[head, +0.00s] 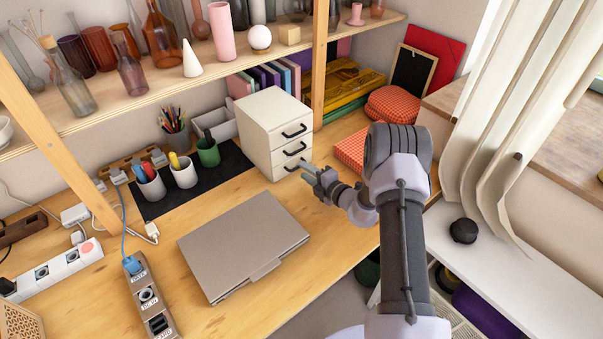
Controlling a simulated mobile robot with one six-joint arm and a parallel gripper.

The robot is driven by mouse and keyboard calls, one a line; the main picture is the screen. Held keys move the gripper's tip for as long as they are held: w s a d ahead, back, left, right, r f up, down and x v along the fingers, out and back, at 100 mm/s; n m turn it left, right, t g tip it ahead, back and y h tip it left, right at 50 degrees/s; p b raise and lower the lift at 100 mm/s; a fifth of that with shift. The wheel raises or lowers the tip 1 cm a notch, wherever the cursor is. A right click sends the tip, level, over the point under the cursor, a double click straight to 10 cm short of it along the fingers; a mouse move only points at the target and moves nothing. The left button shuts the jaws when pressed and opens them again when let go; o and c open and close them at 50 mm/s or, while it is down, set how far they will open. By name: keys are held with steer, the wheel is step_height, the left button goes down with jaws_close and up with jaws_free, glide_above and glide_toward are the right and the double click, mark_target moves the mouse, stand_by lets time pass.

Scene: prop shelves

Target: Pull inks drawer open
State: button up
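A small white drawer unit (262,120) stands on the wooden desk below the shelf. Its front has three drawers, each with a black bar handle: top (294,131), middle (295,149) and bottom (294,165). All three drawers look shut. I can read no label, so I cannot tell which one is the inks drawer. My gripper (307,173) is right in front of the unit at the height of the bottom handle. Its fingertips are at or very close to that handle. The picture is too small to show whether they touch or grip it.
A closed grey laptop (243,244) lies on the desk in front of the unit. Cups of pens (184,172) stand on a black mat to the left. A red checked box (352,150) lies to the right. Shelf uprights (319,60) and bottles (163,45) are above.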

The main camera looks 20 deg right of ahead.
steer(key=shift+x, duration=1.45)
jaws_close()
stand_by(0.3)
